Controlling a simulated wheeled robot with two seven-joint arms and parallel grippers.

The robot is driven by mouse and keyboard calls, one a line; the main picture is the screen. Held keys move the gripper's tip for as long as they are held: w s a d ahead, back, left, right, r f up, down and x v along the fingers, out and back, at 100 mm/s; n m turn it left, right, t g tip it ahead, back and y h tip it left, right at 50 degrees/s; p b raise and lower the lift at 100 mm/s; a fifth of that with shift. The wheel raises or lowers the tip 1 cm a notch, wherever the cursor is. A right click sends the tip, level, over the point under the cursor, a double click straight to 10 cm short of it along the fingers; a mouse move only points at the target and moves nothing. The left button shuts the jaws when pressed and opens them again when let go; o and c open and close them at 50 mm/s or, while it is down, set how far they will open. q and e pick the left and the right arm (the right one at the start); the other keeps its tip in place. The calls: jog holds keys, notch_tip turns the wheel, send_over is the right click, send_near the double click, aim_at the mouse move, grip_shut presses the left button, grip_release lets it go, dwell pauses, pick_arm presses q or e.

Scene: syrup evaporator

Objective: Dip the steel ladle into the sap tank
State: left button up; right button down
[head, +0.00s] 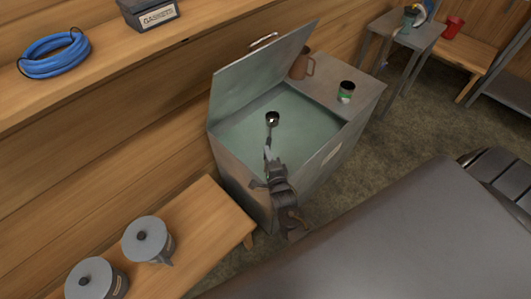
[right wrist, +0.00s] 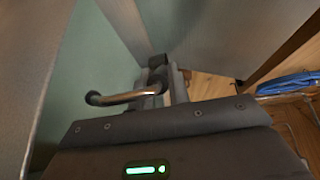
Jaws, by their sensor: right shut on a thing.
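The sap tank (head: 219,160) is a grey metal box with its lid (head: 255,80) raised at the left and a pale green inside. My right gripper (head: 270,163) is at the tank's near end, shut on the steel ladle (head: 271,121). The ladle's small dark bowl points away from me over the green inside. I cannot tell whether the bowl touches any liquid. My left gripper is not in view.
A brown mug (head: 300,67) and a dark can with a green label (head: 346,92) stand on the tank's right-hand top. A wooden bench (head: 215,215) with two lidded grey pots is at lower left. A shelf holds a blue hose coil (head: 54,55) and a dark box (head: 150,14).

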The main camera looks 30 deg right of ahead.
jog(key=shift+w+d+f, duration=0.2)
jog(key=shift+d+f, duration=0.05)
jog(key=shift+d, duration=0.1)
jog(key=w+d+f+m+g+y, duration=0.2)
jog(key=w+d+f+g, duration=0.3)
jog(key=w+f+g, duration=0.1)
jog(key=x, duration=0.3)
jog(key=shift+s+d+r, duration=0.1)
jog(key=shift+r, duration=0.05)
dwell(0.8)
jog(key=shift+r+p, duration=2.9)
jog(key=shift+p, duration=0.2)
jog(key=shift+r, duration=0.1)
